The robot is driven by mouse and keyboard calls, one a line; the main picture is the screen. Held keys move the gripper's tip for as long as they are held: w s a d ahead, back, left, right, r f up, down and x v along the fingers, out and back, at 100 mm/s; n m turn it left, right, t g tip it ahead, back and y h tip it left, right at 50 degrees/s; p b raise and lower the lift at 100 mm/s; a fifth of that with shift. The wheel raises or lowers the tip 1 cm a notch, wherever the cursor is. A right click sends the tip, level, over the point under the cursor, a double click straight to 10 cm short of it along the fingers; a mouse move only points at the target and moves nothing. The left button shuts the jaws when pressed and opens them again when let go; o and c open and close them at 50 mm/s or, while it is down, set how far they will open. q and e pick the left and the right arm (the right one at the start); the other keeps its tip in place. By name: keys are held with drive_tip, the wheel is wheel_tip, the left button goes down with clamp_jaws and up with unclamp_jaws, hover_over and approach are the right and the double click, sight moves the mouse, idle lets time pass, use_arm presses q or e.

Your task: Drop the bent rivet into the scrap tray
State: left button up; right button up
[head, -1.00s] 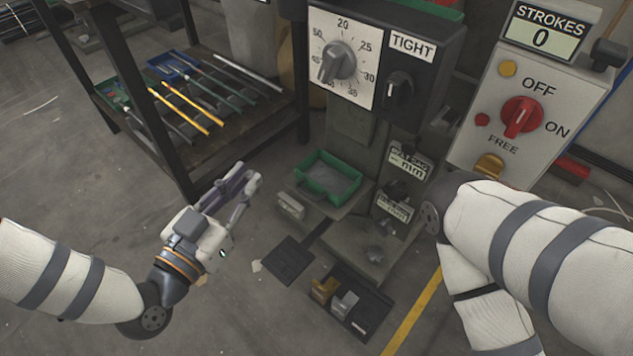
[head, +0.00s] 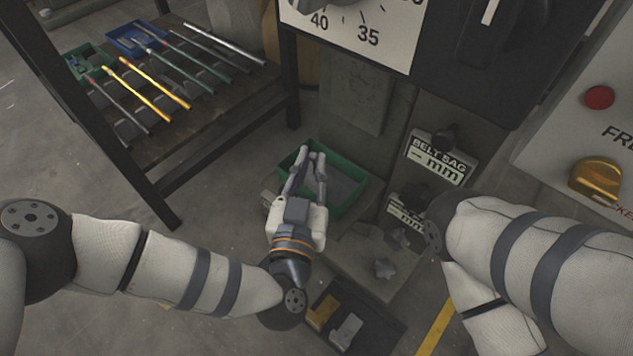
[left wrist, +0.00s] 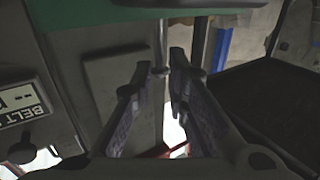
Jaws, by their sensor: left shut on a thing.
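My left gripper (head: 312,158) is above the green tray (head: 352,200) on the press base, its fingers over the tray's left part. In the left wrist view its two fingers (left wrist: 168,78) are close together, with a small grey piece (left wrist: 160,71) between the tips. The piece is dark and small; I cannot make out its bend. The tray's inside is partly hidden by the gripper. My right arm comes in from the right, but its gripper is out of view.
The press column (head: 355,95) rises behind the tray, with a dial panel (head: 365,30) above. The belt sag gauge (head: 437,158) stands to the right. A rack (head: 215,110) with several rods is at the left. A dark tray with yellow and grey blocks (head: 347,331) lies below.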

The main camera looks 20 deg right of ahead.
use_arm(q)
wheel_tip(320, 180, down, 3)
drive_tip(key=shift+r+b, duration=0.1)
drive_tip(key=shift+b, duration=0.65)
drive_tip(key=shift+r, duration=0.1)
use_arm(e)
drive_tip(key=shift+s+d+f, duration=0.1)
drive_tip(key=shift+s+f, duration=0.25)
drive_tip(key=shift+f, duration=0.35)
use_arm(q)
drive_tip(key=o, duration=0.9)
drive_tip(key=shift+s, duration=0.1)
drive_tip(key=v, duration=1.1)
drive_tip(key=shift+s+a, duration=0.25)
drive_tip(key=shift+s, duration=0.1)
use_arm(e)
drive_tip(key=shift+s, duration=0.1)
